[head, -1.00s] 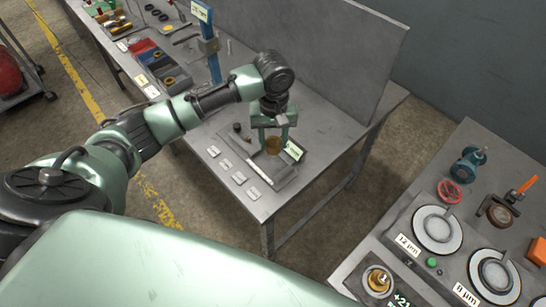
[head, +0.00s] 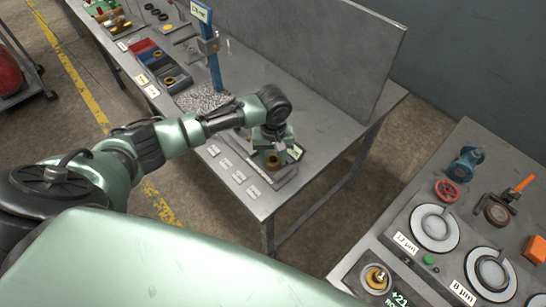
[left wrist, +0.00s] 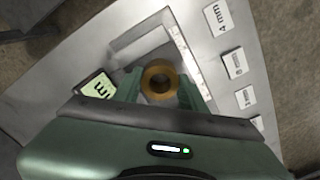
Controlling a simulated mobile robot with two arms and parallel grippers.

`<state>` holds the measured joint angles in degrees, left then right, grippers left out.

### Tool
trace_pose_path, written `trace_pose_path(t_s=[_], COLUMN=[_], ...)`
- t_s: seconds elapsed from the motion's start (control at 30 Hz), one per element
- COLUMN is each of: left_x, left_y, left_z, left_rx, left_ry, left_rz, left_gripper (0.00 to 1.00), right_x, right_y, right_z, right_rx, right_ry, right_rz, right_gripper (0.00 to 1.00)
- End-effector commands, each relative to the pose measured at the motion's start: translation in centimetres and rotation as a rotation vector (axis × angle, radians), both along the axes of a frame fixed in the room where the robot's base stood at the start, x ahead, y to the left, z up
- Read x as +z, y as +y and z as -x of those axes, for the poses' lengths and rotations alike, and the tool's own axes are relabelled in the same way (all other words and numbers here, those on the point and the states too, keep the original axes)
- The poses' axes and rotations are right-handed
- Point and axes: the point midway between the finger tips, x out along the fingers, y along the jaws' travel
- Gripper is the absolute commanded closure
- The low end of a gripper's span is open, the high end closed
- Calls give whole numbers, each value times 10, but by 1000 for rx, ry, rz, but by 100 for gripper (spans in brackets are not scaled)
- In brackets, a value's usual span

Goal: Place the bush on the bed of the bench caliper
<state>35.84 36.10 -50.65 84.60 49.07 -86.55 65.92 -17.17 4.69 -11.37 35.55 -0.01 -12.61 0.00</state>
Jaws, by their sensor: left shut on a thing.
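The bush (head: 273,162) is a short brass ring with a round hole. My left gripper (head: 272,158) is shut on it, low over the bench caliper (head: 284,179). In the left wrist view the bush (left wrist: 160,80) sits upright between the two green fingers, its bore facing the camera. The caliper's grey bed (left wrist: 140,47) and light scale strip lie under and around it. I cannot tell whether the bush touches the bed. The caliper's display (head: 295,152) stands beside the fingers. My right gripper is not in view.
Several white labels (head: 239,177) lie along the table's front edge. A blue post (head: 212,60), a speckled plate (head: 202,97) and coloured bins (head: 146,52) stand farther left. A tall grey panel (head: 310,50) closes the back. Another bench (head: 440,275) with round gauges stands at right.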

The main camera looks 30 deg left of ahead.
Motion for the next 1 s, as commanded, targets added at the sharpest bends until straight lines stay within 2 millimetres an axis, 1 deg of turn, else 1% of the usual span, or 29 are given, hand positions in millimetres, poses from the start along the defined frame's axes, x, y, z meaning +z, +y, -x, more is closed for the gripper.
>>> trace_pose_path(t_s=[0.03, 0.07, 0.37, 0.47, 0.57, 0.9, 1.0], left_x=[-1, -1, -1, 4, 17, 88, 104], left_y=[0, 0, 0, 0, -1, -1, -1], left_z=[0, 0, 0, 0, -1, -1, -1], left_rx=[0, 0, 0, 0, -1, 0, -1], left_ry=[1, 1, 0, -1, -2, -4, -2], left_rz=[1, 1, 0, 1, 2, 2, 2], left_gripper=[56, 50, 50, 50, 50, 50, 50], right_x=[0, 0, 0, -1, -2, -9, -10], right_y=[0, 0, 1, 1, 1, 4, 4], right_z=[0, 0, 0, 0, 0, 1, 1], right_rx=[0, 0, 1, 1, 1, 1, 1], right_ry=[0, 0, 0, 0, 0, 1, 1], right_rz=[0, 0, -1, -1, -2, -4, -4], right_gripper=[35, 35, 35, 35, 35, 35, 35])
